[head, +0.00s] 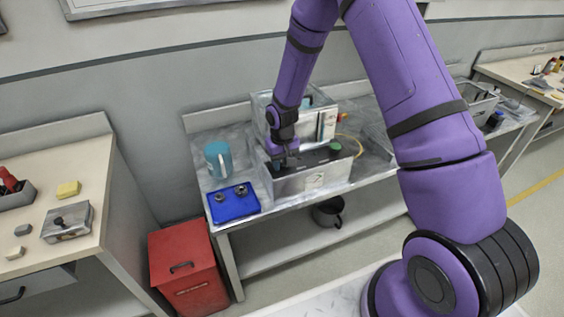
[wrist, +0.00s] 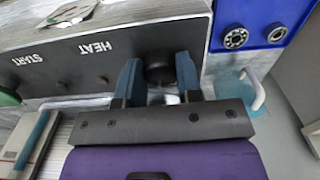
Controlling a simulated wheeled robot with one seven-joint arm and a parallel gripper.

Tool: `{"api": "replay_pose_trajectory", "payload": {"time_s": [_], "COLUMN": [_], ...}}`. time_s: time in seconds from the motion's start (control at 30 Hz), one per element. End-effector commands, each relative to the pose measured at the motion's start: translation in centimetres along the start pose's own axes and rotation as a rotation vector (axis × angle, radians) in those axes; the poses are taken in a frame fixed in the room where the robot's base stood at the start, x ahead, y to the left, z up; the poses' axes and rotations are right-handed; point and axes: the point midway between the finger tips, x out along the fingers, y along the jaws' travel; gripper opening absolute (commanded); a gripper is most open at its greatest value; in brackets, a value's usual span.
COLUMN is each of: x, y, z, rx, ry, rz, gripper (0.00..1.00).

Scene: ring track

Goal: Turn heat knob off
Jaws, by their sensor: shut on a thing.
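The heat knob (wrist: 159,68) is a dark round knob on the machine's dark panel, beside the white word HEAT in the wrist view. My gripper (wrist: 158,80) has its two blue-grey fingers on either side of the knob, shut on it. In the head view my gripper (head: 283,160) reaches down to the left end of the machine's panel, and the knob is hidden there. The metal machine (head: 312,182) stands on the bench. A green knob (wrist: 8,97) sits near the word START at the left of the wrist view.
A blue tray (head: 233,207) with metal rings and a teal mug (head: 217,158) stand left of the machine on the bench (head: 270,207). A red bin (head: 187,270) stands on the floor. A pot (head: 328,212) is on the lower shelf.

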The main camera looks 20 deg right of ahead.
Motion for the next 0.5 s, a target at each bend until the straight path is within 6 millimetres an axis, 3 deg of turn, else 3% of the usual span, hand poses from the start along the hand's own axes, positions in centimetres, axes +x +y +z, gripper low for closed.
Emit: {"api": "replay_pose_trajectory", "payload": {"time_s": [0.5], "x": [-0.01], "y": [0.07], "z": [-0.02], "rx": [-0.427], "ry": [0.000], "rz": [0.000], "gripper": [0.09]}}
